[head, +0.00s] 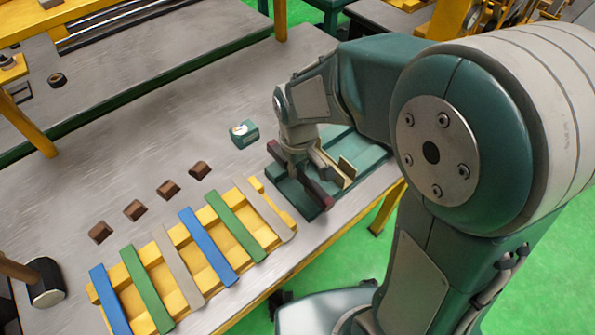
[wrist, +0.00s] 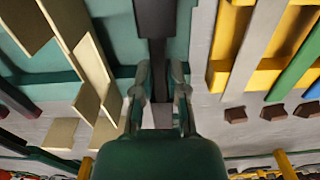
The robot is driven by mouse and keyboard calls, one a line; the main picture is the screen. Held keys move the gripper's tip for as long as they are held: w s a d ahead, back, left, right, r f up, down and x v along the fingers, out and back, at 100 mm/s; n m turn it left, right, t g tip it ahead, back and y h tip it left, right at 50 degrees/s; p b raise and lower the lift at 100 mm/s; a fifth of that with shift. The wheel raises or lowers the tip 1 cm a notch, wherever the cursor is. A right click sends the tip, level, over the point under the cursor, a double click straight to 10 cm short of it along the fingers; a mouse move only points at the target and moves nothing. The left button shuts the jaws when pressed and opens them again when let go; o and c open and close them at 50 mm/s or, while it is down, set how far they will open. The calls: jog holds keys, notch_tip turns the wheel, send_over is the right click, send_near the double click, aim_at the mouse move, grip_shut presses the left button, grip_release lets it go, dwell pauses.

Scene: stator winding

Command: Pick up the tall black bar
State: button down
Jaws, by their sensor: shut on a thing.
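The tall black bar (head: 316,190) looks dark, almost maroon, in the head view. It lies slantwise across my gripper (head: 298,168), above the green tray (head: 372,157). In the wrist view the black bar (wrist: 155,20) runs from the top edge down between the two fingers of my gripper (wrist: 161,95). The fingers are shut on it, one on each side. The head view does not show clearly whether the bar still touches the tray. My wrist hides part of the bar and tray.
Cream plates (head: 345,170) stand in the tray close beside the bar. A yellow rack (head: 215,258) with blue, green and grey strips is to the left. Several brown blocks (head: 168,189), a teal box (head: 244,134) and a hammer (head: 45,283) stand on the grey table. The table's back middle is clear.

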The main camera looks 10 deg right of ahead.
jog(key=s+a+r, duration=0.6)
jog(key=s+r, duration=0.5)
jog(key=s, duration=0.1)
jog(key=shift+s, duration=0.25)
